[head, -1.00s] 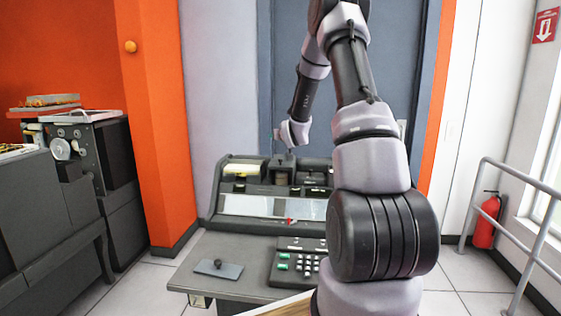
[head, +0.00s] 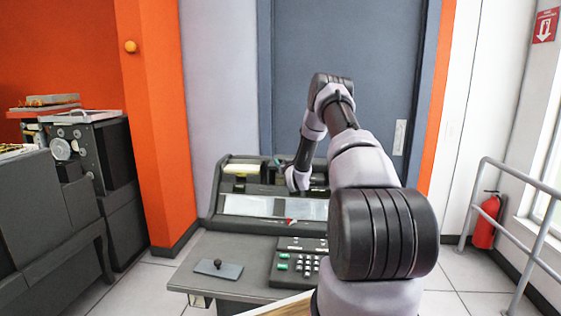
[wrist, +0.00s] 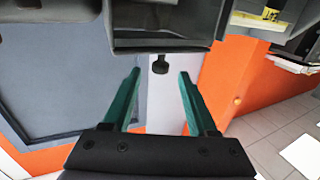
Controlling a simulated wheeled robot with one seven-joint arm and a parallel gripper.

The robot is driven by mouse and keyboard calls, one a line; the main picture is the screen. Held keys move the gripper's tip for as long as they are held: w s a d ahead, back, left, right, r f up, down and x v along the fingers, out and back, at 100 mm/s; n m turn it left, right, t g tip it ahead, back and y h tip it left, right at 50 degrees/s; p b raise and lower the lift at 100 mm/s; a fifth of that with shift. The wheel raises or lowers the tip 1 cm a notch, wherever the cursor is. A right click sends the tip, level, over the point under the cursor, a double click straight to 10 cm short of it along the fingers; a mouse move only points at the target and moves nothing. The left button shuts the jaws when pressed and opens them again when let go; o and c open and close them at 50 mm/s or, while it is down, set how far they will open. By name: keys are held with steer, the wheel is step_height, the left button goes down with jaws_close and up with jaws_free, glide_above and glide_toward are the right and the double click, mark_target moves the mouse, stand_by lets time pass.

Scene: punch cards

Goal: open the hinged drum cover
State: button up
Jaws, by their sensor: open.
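The keypunch machine (head: 228,190) stands on the desk ahead. In the wrist view a dark, box-like part that looks like the drum cover (wrist: 165,45) fills the top middle, with a small dark knob (wrist: 160,66) sticking out of it. My gripper (wrist: 160,73) is open, with one green finger on each side of the knob near the fingertips. I see a gap on both sides, and the fingers do not appear to touch it. In the head view my wrist is low at the top of the machine and hides most of the cover. The hinge is not visible.
A keyboard (head: 300,262) and a small plate with a black knob (head: 218,268) lie on the desk (head: 215,245). An orange pillar (head: 155,120) stands left, a grey door (head: 350,60) behind, and a railing (head: 525,240) right. Open floor lies left of the desk.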

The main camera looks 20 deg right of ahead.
mark_target(281, 160)
steer(key=shift+w+d, duration=0.15)
steer(key=shift+w, duration=0.8)
steer(key=shift+w+d, duration=0.1)
steer(key=shift+w, duration=0.85)
jaws_close()
